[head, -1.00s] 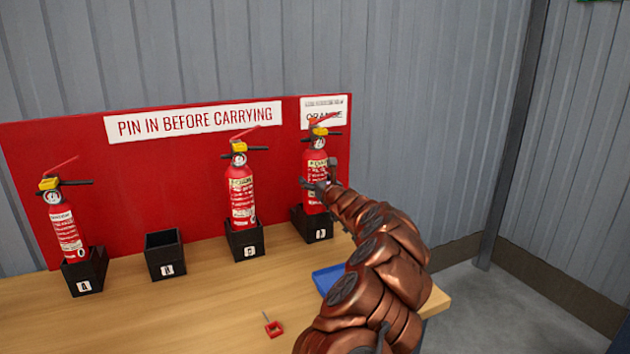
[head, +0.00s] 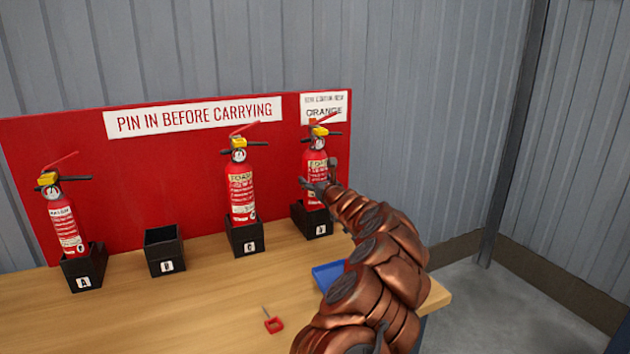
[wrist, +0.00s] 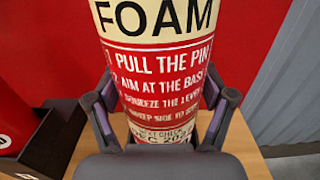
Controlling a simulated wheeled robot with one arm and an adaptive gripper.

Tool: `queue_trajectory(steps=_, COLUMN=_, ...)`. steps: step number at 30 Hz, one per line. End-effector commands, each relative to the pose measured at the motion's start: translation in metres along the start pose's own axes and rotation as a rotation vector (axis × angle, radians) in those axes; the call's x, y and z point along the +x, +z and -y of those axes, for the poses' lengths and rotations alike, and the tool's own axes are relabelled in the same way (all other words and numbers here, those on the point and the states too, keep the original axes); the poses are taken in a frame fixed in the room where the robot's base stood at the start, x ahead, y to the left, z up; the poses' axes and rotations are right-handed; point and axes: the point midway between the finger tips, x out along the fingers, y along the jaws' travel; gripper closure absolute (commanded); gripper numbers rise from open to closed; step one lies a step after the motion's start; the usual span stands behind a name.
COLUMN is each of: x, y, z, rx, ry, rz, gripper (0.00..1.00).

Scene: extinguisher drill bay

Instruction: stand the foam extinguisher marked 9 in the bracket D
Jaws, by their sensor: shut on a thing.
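The foam extinguisher (head: 315,172) is red with a cream label and a yellow-and-black head; it stands upright at the right end of the row. The wrist view shows "FOAM" on its label (wrist: 155,18); I cannot see its number. Its base is inside the rightmost black bracket (head: 312,222), whose small letter looks like D but is blurred. My gripper (wrist: 162,115) is shut on the extinguisher's lower body, one finger on each side. The arm partly hides its right side in the head view.
Other extinguishers stand in bracket A (head: 82,268) and bracket C (head: 246,237). The bracket between them (head: 164,250) is empty. A loose red-tabbed pin (head: 273,325) lies on the table (head: 190,310). A blue tray (head: 328,274) sits beside my arm. A red board is behind.

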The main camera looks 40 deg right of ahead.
Motion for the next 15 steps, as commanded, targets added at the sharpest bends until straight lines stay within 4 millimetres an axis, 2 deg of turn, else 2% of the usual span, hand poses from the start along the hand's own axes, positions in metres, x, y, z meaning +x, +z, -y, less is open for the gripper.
queue_trajectory(steps=1, x=-0.0001, y=0.0055, z=-0.0001, rx=-0.001, ry=0.001, rz=0.009, gripper=0.88)
queue_trajectory(steps=7, x=0.0, y=0.0056, z=-0.0001, rx=-0.001, ry=0.001, rz=0.009, gripper=0.88)
queue_trajectory(steps=8, x=-0.0001, y=0.0055, z=-0.0001, rx=-0.001, ry=0.001, rz=0.008, gripper=0.15)
queue_trajectory(steps=12, x=-0.0001, y=0.0038, z=0.0, rx=0.0, ry=0.001, rz=0.006, gripper=0.01)
queue_trajectory(steps=15, x=0.0, y=0.0028, z=0.0, rx=0.0, ry=0.0, rz=0.004, gripper=0.0)
